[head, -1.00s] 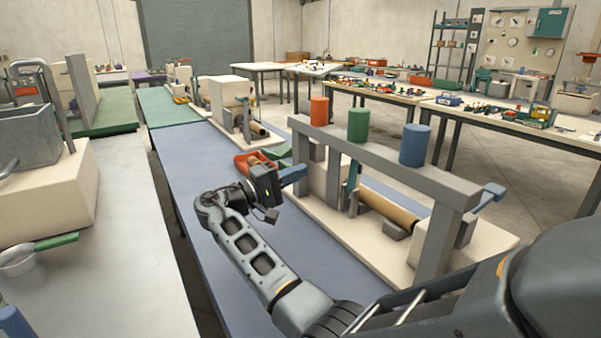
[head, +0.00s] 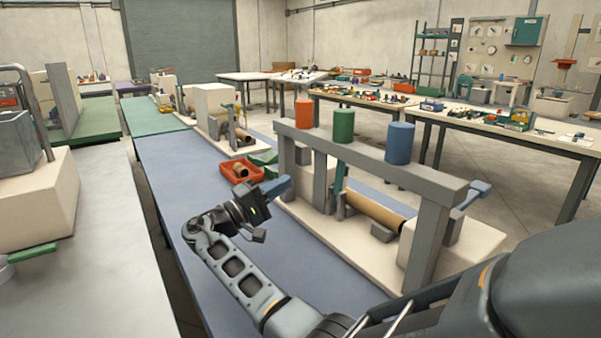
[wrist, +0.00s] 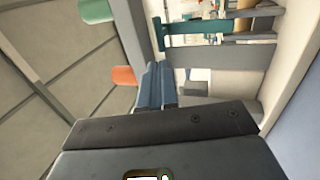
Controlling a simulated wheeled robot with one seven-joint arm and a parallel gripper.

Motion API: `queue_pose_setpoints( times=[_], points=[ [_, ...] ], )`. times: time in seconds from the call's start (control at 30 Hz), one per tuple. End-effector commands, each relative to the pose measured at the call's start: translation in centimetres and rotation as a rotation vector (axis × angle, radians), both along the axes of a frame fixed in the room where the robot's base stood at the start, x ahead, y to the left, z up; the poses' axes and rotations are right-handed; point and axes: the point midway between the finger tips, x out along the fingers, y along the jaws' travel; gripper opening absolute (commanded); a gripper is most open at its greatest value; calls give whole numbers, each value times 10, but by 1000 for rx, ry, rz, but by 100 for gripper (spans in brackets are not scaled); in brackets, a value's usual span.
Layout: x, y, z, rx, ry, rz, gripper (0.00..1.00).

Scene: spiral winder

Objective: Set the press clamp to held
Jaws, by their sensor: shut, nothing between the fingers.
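The spiral winder stands on a cream base (head: 385,264) on the blue bench, under a grey beam (head: 372,160) topped by orange (head: 303,113), green (head: 343,125) and blue (head: 399,143) cylinders. A teal upright bar (head: 339,179) stands at the tan roll (head: 374,210); it also shows in the wrist view (wrist: 212,26). A blue-ended lever (head: 480,189) is at the right end. I cannot tell which part is the press clamp or its setting. My gripper (head: 281,186), with blue fingers, is shut and empty, beside the beam's left post. Its fingers (wrist: 156,84) touch nothing I can make out.
A red tray (head: 241,171) lies behind my gripper on the blue bench (head: 185,190). Another winder (head: 215,113) stands further back. A grey table (head: 95,295) with a cream block runs along the left. The bench left of my arm is clear.

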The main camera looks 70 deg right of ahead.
Motion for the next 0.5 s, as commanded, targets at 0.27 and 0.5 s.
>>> queue_pose_setpoints(
  times=[0.27,0.5],
  points=[
    [-26,-41,17,0,0,-3,0],
    [-49,-78,31,1,0,-3,0]
  ],
)
